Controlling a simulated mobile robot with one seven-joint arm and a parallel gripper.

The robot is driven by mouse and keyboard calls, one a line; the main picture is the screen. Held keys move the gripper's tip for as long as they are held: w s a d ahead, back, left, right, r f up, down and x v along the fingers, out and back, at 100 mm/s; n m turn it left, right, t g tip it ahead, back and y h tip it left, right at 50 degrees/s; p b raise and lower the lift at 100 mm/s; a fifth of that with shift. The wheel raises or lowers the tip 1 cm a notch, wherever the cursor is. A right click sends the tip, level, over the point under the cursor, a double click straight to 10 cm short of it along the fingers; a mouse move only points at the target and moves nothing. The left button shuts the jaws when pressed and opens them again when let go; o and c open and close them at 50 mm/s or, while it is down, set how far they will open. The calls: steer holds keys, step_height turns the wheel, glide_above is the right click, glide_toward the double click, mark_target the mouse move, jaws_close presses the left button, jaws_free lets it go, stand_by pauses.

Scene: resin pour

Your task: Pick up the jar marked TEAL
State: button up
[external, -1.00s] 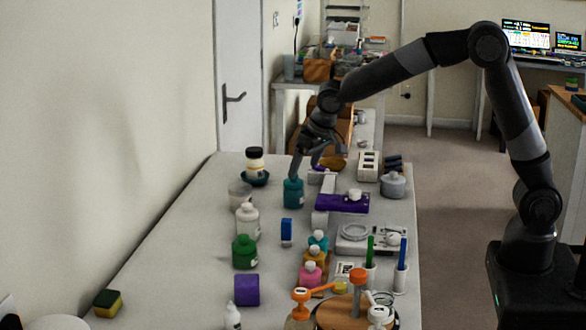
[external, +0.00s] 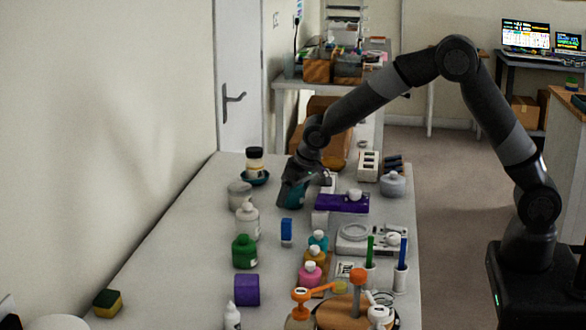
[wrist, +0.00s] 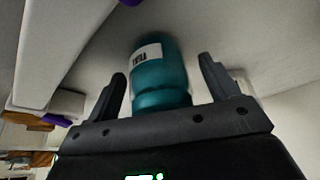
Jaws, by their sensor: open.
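The jar marked TEAL (wrist: 160,72) is a teal jar with a white label. In the wrist view it stands between the two fingers of my gripper (wrist: 168,85), with a gap visible on each side. In the external view the teal jar (external: 296,197) is at the far part of the long table, mostly hidden behind my gripper (external: 298,188). My gripper is low over the table, and its jaws are open around the jar. Whether a finger touches the jar cannot be told from the external view.
A purple tray (external: 342,204) lies just right of the jar. A grey-white jar (external: 239,195) and a white bottle (external: 248,218) stand to its left. A dark jar with a white band (external: 254,160) sits behind left.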

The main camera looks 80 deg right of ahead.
steer(key=shift+r, duration=0.1)
steer(key=c, duration=1.3)
